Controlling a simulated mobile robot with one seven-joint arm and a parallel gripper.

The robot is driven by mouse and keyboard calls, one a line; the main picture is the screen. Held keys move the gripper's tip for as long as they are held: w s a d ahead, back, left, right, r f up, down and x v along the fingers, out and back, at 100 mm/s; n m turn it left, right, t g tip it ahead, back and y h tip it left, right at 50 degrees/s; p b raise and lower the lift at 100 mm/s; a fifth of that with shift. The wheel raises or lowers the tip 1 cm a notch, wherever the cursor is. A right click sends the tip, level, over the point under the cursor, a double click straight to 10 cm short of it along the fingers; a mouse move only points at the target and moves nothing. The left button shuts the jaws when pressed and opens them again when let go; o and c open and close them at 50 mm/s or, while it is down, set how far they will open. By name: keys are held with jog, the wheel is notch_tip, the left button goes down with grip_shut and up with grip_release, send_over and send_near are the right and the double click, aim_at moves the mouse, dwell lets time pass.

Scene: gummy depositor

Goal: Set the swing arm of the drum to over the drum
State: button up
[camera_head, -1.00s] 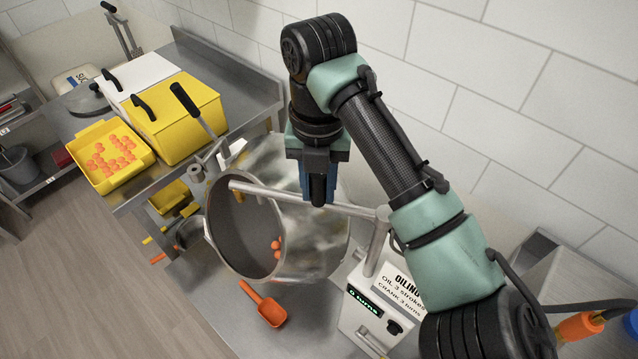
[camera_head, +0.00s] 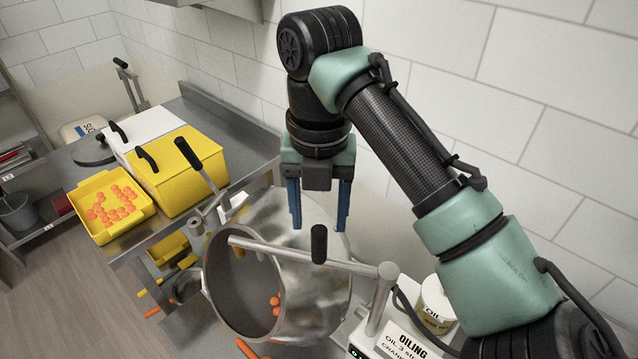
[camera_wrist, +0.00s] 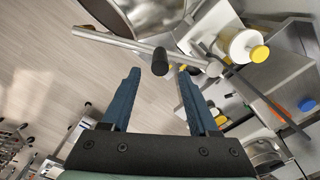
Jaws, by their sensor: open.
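The steel drum (camera_head: 315,288) lies tilted with its open mouth to the left and a few orange gummies inside. The swing arm (camera_head: 290,252) is a metal bar from a post at the right, reaching across the front of the drum to its mouth. Its black handle (camera_head: 319,244) stands upright on the bar. My gripper (camera_head: 319,222) is open and empty, its blue fingers above and behind the handle. In the wrist view the handle (camera_wrist: 160,62) shows ahead of and between the fingertips (camera_wrist: 158,75), apart from them.
A yellow tray of orange gummies (camera_head: 78,212) and a yellow bin (camera_head: 178,170) stand on the left bench. A labelled oil can (camera_head: 435,305) and the oiling box (camera_head: 392,345) are right of the drum. A tiled wall stands behind my arm.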

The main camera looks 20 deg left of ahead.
notch_tip(320, 180, up, 6)
dwell(0.4)
jog(key=shift+a, duration=0.1)
